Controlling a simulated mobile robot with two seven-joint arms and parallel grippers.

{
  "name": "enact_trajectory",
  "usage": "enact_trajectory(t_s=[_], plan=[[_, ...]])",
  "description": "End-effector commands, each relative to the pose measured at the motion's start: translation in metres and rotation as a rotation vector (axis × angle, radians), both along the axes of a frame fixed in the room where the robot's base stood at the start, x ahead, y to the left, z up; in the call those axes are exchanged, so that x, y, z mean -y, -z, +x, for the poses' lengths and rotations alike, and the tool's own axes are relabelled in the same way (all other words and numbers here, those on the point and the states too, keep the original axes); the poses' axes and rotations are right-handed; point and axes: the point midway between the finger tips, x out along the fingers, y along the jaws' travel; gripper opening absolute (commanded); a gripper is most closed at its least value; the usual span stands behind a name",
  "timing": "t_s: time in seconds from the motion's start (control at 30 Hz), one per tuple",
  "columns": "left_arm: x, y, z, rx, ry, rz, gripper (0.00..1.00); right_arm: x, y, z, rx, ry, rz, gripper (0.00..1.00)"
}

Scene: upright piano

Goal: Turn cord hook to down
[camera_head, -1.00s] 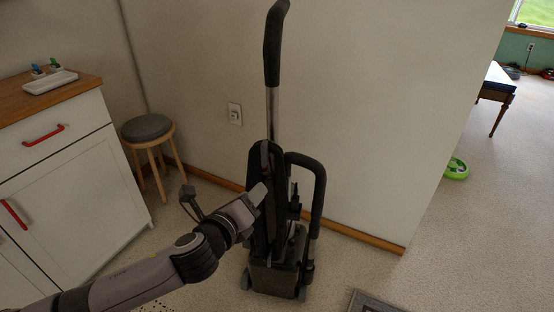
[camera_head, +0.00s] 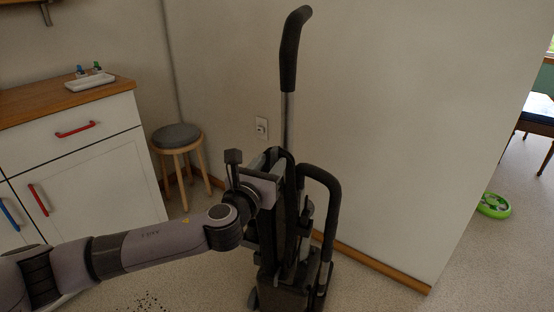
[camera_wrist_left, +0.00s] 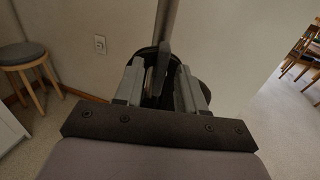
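The upright vacuum (camera_head: 290,220), black with a grey metal handle tube, stands on the floor by the wall. My left gripper (camera_head: 273,160) is at the upper part of its body, on its left side. In the left wrist view the two grey fingers (camera_wrist_left: 160,85) are spread apart, with a narrow dark upright piece (camera_wrist_left: 161,62) between them. This piece may be the cord hook, but its exact shape and angle are unclear. Whether the fingers touch it cannot be told. In the head view the gripper hides that area. My right gripper is not in view.
A round stool (camera_head: 178,138) and a white cabinet (camera_head: 90,170) with a tray (camera_head: 90,83) on top stand to the left. A wall outlet (camera_head: 261,127) is behind the vacuum. Open floor lies at right, with a green round object (camera_head: 493,205) on it.

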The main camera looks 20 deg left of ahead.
Motion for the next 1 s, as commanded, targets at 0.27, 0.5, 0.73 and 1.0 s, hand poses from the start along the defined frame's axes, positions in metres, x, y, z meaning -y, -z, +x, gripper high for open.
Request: enact_trajectory(t_s=[0.27, 0.5, 0.73, 1.0], plan=[[0.003, 0.001, 0.032, -0.001, 0.001, -0.002, 0.4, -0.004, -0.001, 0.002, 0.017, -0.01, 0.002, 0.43], [0.004, 0.001, 0.041, -0.002, 0.001, -0.003, 0.4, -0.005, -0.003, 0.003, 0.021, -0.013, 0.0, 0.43], [0.004, 0.001, 0.041, -0.002, 0.001, -0.003, 0.36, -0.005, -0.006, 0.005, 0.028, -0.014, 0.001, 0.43], [0.004, 0.001, 0.041, -0.003, 0.001, -0.003, 0.0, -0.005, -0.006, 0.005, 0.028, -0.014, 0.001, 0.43]])
